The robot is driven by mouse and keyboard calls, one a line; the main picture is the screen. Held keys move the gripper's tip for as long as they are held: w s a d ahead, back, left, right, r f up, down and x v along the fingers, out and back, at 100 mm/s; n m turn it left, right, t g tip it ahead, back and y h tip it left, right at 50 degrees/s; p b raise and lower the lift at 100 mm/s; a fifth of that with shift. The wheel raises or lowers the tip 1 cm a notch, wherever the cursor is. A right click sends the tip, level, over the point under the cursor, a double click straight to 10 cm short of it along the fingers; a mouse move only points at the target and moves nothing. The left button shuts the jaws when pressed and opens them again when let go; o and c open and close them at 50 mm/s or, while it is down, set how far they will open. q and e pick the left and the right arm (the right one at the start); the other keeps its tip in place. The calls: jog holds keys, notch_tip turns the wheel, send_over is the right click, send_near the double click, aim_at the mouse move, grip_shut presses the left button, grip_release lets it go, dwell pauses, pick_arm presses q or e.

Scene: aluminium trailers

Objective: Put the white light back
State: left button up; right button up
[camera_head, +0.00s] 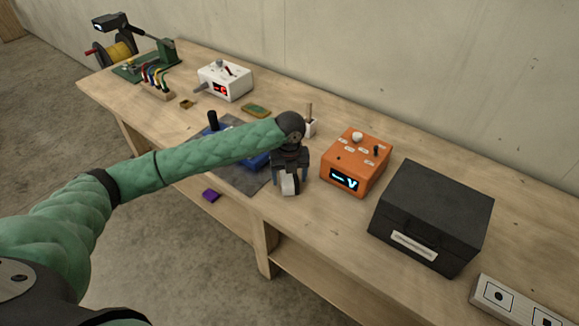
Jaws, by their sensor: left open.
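My left arm reaches in from the left, and my left gripper (290,184) points down over the workbench, left of the orange box. Its fingers are apart. A small white object (289,184) shows between and below the fingers, probably the white light; I cannot tell whether it touches them or rests on the bench. The gripper and wrist hide part of it. My right gripper is not in view.
The orange box (352,171) with a lit display stands close right of the gripper. A black case (430,215) is further right. A grey mat (240,179) with blue items lies behind my arm. A white device (225,82) stands further back. The bench's front edge is close to the gripper.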

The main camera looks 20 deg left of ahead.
aim_at(289, 177)
pick_arm(q)
notch_tip(289, 177, up, 2)
jog(key=shift+r+b, duration=0.1)
jog(key=shift+b, duration=0.5)
notch_tip(289, 177, up, 10)
jog(key=b, duration=0.3)
jog(key=shift+f, duration=0.2)
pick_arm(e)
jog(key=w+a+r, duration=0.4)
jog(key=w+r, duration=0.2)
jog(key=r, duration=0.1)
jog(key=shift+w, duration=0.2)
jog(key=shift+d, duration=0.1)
